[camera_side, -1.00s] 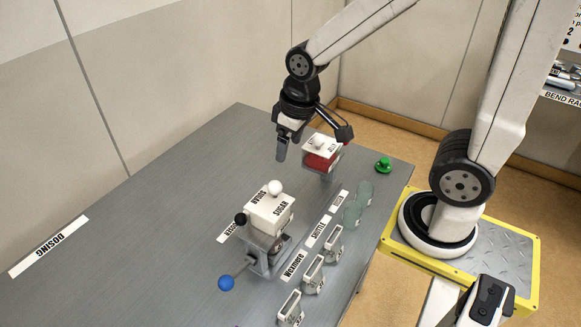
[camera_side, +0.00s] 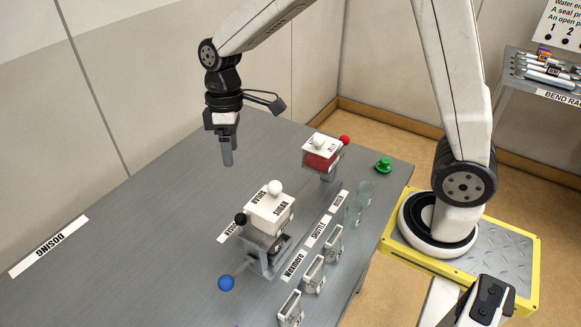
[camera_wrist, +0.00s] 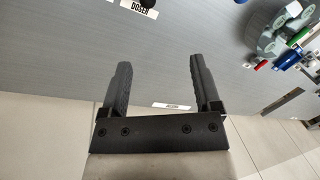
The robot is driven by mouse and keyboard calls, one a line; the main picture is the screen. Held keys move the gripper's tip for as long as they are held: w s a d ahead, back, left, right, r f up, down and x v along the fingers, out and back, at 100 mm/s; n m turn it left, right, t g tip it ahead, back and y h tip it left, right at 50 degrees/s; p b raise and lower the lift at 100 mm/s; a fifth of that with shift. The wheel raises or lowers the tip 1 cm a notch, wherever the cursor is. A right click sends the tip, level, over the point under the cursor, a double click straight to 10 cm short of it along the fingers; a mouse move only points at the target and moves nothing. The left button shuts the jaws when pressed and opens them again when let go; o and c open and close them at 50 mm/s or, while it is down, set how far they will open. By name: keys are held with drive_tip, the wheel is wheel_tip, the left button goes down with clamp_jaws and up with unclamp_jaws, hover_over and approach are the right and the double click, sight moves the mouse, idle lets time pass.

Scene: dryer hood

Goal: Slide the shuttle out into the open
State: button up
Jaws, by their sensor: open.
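The sugar doser stands mid-table in the side view, a white hopper marked SUGAR (camera_side: 270,213) on a grey stand (camera_side: 264,260). A rod with a blue ball knob (camera_side: 226,283) sticks out of the stand's lower left; I take this as the shuttle's handle. The shuttle's body inside the stand is mostly hidden. A black knob (camera_side: 240,219) shows at the hopper's left. My gripper (camera_side: 228,160) hangs above the table, behind and left of the doser, apart from it. In the wrist view its fingers (camera_wrist: 160,70) are open with nothing between them.
A second, red-and-white hopper (camera_side: 322,153) with a red knob (camera_side: 345,140) stands behind. A green knob (camera_side: 383,164), glassy cups (camera_side: 360,200) and several small grey holders (camera_side: 313,274) line the right edge.

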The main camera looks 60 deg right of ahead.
hover_over(241, 214)
drive_tip(key=d, duration=0.1)
wheel_tip(241, 214, down, 12)
drive_tip(key=shift+w+r, duration=0.25)
drive_tip(key=shift+w, duration=0.2)
drive_tip(key=shift+f, duration=0.15)
drive_tip(key=shift+s+a+f, duration=0.15)
drive_tip(key=shift+a+f, duration=0.05)
drive_tip(key=shift+f, duration=1)
drive_tip(key=shift+s+a+f, duration=0.1)
drive_tip(key=shift+a+f, duration=0.05)
drive_tip(key=shift+f, duration=1.1)
drive_tip(key=shift+s+a+f, duration=0.15)
drive_tip(key=shift+a+f, duration=0.05)
drive_tip(key=shift+f, duration=1)
clamp_jaws()
